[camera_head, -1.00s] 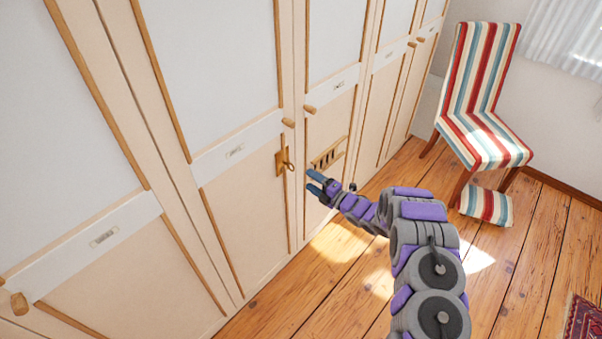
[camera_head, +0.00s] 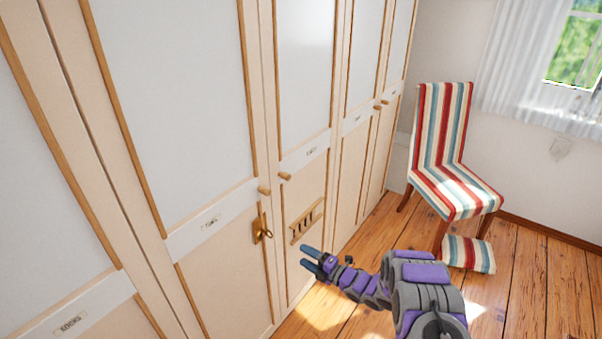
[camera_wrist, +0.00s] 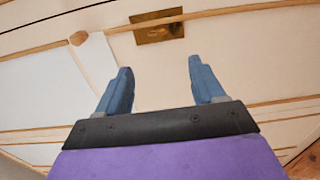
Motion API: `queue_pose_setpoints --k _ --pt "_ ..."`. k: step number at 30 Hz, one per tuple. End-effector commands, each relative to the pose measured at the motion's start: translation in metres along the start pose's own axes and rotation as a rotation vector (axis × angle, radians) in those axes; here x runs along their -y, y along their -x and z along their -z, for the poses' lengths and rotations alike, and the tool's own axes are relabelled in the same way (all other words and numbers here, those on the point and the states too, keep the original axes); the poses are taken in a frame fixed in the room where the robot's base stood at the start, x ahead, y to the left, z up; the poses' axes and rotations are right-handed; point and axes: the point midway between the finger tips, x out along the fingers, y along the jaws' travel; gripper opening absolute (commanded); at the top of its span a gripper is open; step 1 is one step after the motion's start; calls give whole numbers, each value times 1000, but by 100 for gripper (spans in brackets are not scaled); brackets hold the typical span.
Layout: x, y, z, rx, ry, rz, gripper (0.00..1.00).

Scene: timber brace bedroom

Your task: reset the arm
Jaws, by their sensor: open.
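My gripper (camera_head: 308,262) is at the end of my purple and grey arm, low in front of the wardrobe (camera_head: 215,285). Its two blue fingers are apart, with nothing between them. In the wrist view my gripper (camera_wrist: 158,80) is also open and empty, facing the light wardrobe panels. A brass lock plate with a key (camera_head: 262,230) is on a wardrobe door, up and left of the fingers in the head view. A brass plate (camera_wrist: 158,26) shows beyond the fingertips in the wrist view, apart from them.
Wooden knobs (camera_head: 285,176) stick out from the doors. Wooden floor (camera_head: 535,270) is bare at right.

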Motion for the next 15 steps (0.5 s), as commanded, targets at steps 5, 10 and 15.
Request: queue_pose_setpoints --k 5,10,15 --pt "-8 0 -14 35 -10 51 68" --pt "-31 6 -52 161 -54 194 68" --pt "-59 26 -88 335 -136 338 68"
